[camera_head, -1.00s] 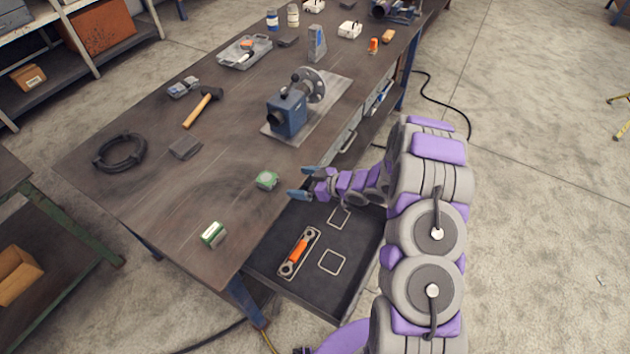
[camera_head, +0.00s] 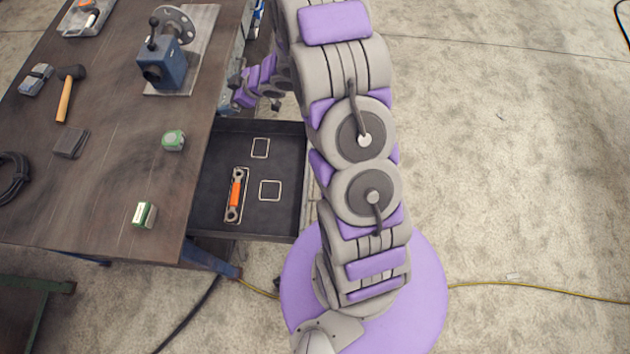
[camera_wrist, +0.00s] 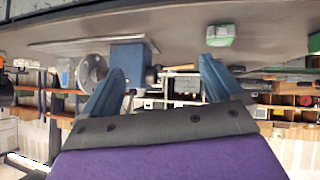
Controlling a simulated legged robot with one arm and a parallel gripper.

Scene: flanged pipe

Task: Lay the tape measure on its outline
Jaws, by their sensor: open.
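The tape measure looks to be the rounded green-and-grey case (camera_head: 173,140) on the bench top near the drawer side. A similar green case shows upside down near a fingertip in the wrist view (camera_wrist: 220,36). The open drawer (camera_head: 218,212) has two empty pale outlines, an upper one (camera_head: 260,148) and a lower one (camera_head: 270,190); I cannot tell which is the tape's. My gripper (camera_head: 238,90) is open and empty, beyond the drawer by the bench edge, apart from the tape. Its blue fingers (camera_wrist: 160,78) spread wide in the wrist view.
An orange-handled wrench (camera_head: 236,194) lies in its outline in the drawer. A green-and-white box (camera_head: 144,214), a hammer (camera_head: 66,95), a dark block (camera_head: 70,143) and a blue vise (camera_head: 163,66) with a flanged pipe are on the bench.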

